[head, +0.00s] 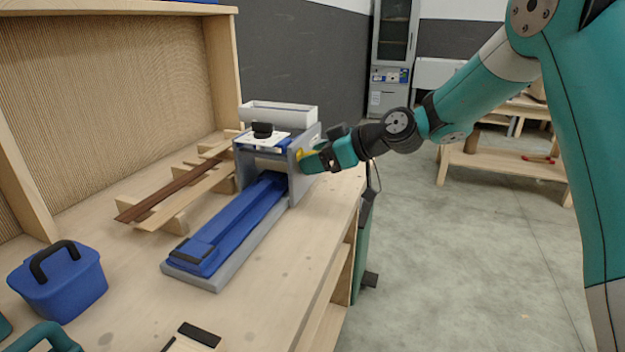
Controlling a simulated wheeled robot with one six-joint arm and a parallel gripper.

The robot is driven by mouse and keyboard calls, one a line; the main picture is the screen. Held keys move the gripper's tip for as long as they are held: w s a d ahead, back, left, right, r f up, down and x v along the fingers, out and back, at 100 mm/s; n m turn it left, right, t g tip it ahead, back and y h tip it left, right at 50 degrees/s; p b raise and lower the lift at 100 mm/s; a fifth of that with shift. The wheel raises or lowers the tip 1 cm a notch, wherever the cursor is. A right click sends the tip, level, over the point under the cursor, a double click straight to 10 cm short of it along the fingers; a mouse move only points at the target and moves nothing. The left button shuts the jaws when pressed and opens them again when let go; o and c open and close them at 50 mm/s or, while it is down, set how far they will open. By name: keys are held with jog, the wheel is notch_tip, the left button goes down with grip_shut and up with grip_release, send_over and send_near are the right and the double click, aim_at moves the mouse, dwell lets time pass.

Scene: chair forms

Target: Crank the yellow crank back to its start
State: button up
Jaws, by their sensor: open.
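The yellow crank (300,154) shows as a small yellow patch at the right side of a grey and blue machine (275,170) on the workbench. The machine has a long blue bed (225,232) on a grey base, a black knob on top and a white tray behind it. My gripper (308,160) is at the machine's right side, right at the crank, with its arm reaching in from the right. The jaws are open. The fingertips and most of the crank are hidden by the gripper body, so I cannot tell whether they touch.
Wooden strips (185,187) lie on supports left of the machine. A blue caddy (58,282) with a black handle stands at the front left. The bench's right edge runs just beside the machine. Open floor (450,260) lies to the right, with a wooden bench (505,170) farther back.

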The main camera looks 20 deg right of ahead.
jog(key=s+d+b, duration=0.3)
jog(key=s+d, duration=0.1)
jog(key=d, duration=0.2)
jog(key=shift+s+d, duration=0.25)
jog(key=shift+s, duration=0.1)
jog(key=s+a+r+m+g+h+p, duration=0.1)
jog(key=s+a+r+g+p, duration=0.15)
jog(key=s+a, duration=0.35)
jog(key=s+a+r+g+h+p, duration=0.15)
jog(key=s+a+r+p, duration=0.25)
jog(key=s, duration=0.5)
jog(key=s+r+m+g+h+p, duration=0.2)
jog(key=s+g+h+p, duration=0.1)
jog(key=s, duration=1.2)
jog(key=shift+s+d+m+g+h+p, duration=0.35)
jog(key=shift+d+m+p, duration=0.1)
jog(key=shift+p, duration=0.35)
jog(key=shift+r, duration=0.1)
